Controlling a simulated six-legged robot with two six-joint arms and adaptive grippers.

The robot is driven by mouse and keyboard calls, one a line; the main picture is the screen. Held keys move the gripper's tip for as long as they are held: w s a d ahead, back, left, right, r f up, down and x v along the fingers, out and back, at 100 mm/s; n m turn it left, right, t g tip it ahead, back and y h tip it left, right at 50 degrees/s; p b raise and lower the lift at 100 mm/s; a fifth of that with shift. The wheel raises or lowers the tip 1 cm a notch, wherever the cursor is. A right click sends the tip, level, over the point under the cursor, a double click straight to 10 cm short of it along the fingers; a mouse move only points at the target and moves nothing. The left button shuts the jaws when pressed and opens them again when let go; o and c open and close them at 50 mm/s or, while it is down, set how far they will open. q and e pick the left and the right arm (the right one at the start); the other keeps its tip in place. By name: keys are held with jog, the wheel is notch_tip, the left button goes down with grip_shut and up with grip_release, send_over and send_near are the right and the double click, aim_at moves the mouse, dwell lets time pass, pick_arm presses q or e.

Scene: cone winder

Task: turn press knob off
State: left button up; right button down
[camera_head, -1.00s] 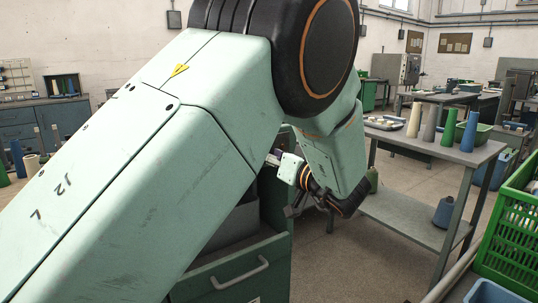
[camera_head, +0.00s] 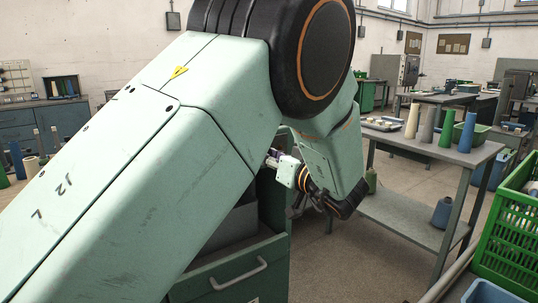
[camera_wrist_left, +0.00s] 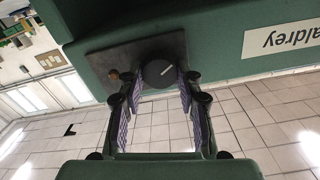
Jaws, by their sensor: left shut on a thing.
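The knob (camera_wrist_left: 160,72) is a round black dial with a white pointer line, on a dark plate (camera_wrist_left: 105,64) fixed to a green machine face, in the left wrist view. The pointer line lies nearly level, slightly tilted. My left gripper (camera_wrist_left: 158,88) has one finger on each side of the knob and is shut on it. In the head view my left gripper (camera_head: 298,208) is small, beyond my large arm links, and the knob cannot be made out. My right gripper is not in view.
A small brown button (camera_wrist_left: 114,74) sits on the plate beside the knob. In the head view, a green drawer cabinet (camera_head: 235,280) stands below my arm. A table (camera_head: 455,153) with yarn cones is to the right, and a green crate (camera_head: 512,228) is at the right edge.

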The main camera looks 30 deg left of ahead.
pick_arm(q)
jog(key=shift+s+n+b, duration=0.1)
jog(key=shift+n+b, duration=0.3)
jog(key=shift+n, duration=5.5)
jog(key=o, duration=1.1)
jog(key=shift+a+f, duration=0.1)
jog(key=shift+a, duration=0.05)
jog(key=shift+o, duration=0.2)
